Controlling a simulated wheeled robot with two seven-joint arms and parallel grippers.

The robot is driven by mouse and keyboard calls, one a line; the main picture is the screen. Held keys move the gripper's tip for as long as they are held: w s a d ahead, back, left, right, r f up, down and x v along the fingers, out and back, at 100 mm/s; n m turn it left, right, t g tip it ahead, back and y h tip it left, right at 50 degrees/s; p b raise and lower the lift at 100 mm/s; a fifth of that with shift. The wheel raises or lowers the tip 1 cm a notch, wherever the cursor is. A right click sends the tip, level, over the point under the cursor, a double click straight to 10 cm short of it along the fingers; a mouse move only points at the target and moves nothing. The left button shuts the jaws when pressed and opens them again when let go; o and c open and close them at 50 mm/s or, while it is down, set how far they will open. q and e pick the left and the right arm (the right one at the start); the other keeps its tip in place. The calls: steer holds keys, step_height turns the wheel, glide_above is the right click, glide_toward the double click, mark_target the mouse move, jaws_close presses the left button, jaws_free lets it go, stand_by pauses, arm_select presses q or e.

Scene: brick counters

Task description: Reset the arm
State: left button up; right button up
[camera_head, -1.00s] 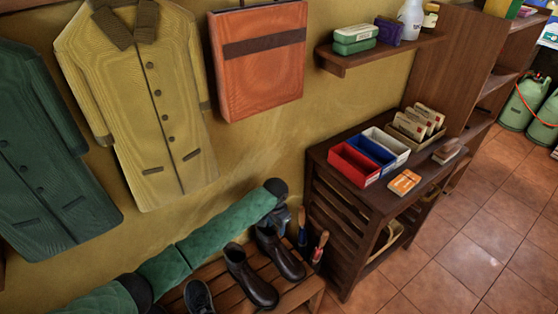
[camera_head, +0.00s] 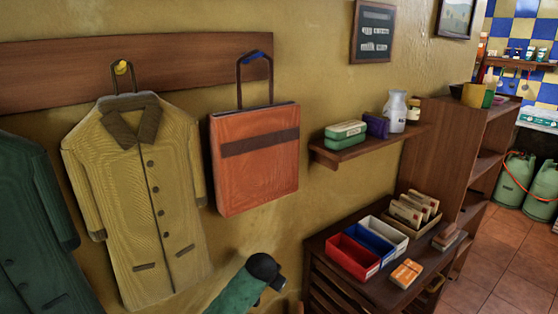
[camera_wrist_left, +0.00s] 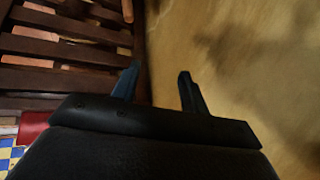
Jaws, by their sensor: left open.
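My left arm (camera_head: 240,291) comes in at the bottom of the head view, green with a black rounded end, in front of the yellow wall. Its fingers cannot be made out there. In the left wrist view my left gripper (camera_wrist_left: 158,77) is open, with two dark fingers apart and nothing between them. It points along the yellow wall, with dark wooden slats to the left. My right gripper is in neither view.
A dark cabinet (camera_head: 375,295) holds red, blue and white trays and orange boxes (camera_head: 406,274). A wall shelf (camera_head: 350,153) carries tins and a jug. A yellow coat (camera_head: 145,200) and an orange bag (camera_head: 255,165) hang left.

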arm_select(q)
steer(key=s+a+f+n, duration=0.1)
steer(key=s+a+f, duration=0.35)
steer(key=s, duration=0.25)
steer(key=s+a+f+n+g+y, duration=0.1)
steer(key=s+a+f+n, duration=0.15)
steer(key=s+f, duration=0.35)
steer(key=s+a+f+n, duration=0.1)
steer(key=s+a+f, duration=0.2)
steer(key=s+a, duration=0.35)
steer(key=s+f+g, duration=0.1)
steer(key=s+f, duration=0.3)
steer(key=s, duration=0.5)
steer(key=s+f+n+g, duration=0.1)
steer(key=s+f+g, duration=0.1)
steer(key=s+f, duration=0.3)
steer(key=s+f+g, duration=0.1)
steer(key=s+f, duration=0.4)
steer(key=s, duration=0.8)
steer(key=shift+s+a, duration=0.25)
steer(key=shift+a, duration=0.05)
